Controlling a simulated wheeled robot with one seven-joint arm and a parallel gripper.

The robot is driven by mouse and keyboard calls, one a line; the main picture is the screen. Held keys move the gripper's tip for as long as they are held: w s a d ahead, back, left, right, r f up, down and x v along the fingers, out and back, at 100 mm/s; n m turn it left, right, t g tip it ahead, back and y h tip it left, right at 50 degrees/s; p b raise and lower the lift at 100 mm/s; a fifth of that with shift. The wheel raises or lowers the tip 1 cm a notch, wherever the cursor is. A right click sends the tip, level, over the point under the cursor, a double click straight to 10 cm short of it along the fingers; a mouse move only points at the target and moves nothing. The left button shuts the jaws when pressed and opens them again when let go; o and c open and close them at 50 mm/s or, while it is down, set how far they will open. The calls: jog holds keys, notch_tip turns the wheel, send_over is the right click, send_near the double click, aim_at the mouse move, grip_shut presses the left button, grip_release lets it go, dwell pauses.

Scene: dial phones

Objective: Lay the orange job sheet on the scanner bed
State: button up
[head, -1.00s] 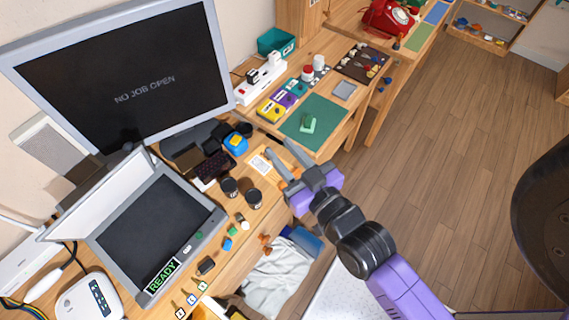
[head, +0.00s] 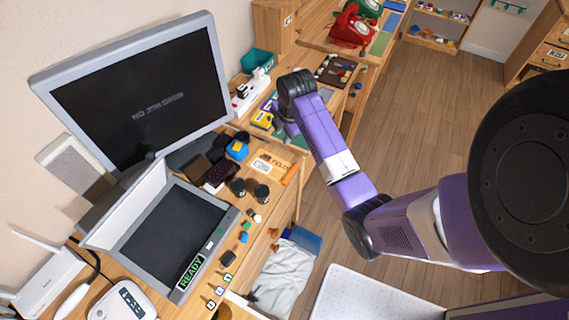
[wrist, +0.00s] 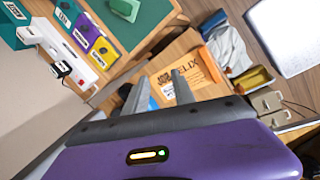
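The orange job sheet (head: 268,160), printed with a logo and a white label, lies flat on the wooden desk, right of the scanner. In the wrist view the sheet (wrist: 190,68) shows beyond my fingertips, its darker orange edge to the right. The scanner stands with its lid (head: 130,203) raised, its dark glass bed (head: 163,228) bare and a green READY display (head: 191,271) in front.
Black cups (head: 261,192), a blue-yellow tape measure (head: 237,150) and a dark phone-like device (head: 220,171) sit between sheet and scanner. Small coloured pieces line the desk's front edge. The monitor (head: 140,95) stands behind the scanner. A drawer with grey cloth (head: 285,275) is open below.

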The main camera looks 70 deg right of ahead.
aim_at(291, 174)
jog(key=s+a+f+n+g+y, duration=0.2)
jog(key=s+a+n+g, duration=0.1)
jog(key=s+a+n, duration=0.15)
jog(key=shift+s+a+f+b, duration=0.1)
jog(key=shift+a+f+b, duration=0.05)
jog(key=shift+f+b, duration=1.15)
jog(key=shift+s+a+f+b, duration=0.15)
jog(key=shift+f+b, duration=0.6)
jog(key=shift+f, duration=1.05)
jog(key=shift+s+a+f+b, duration=0.1)
jog(key=shift+a+f+b, duration=0.05)
jog(key=shift+f+b, duration=1.15)
jog(key=shift+f, duration=0.3)
grip_shut()
jog(key=shift+r+p, duration=0.15)
jog(key=shift+p, duration=0.25)
jog(key=shift+w+r+p, duration=0.1)
jog(key=shift+r+p, duration=2.3)
jog(key=shift+p, duration=0.1)
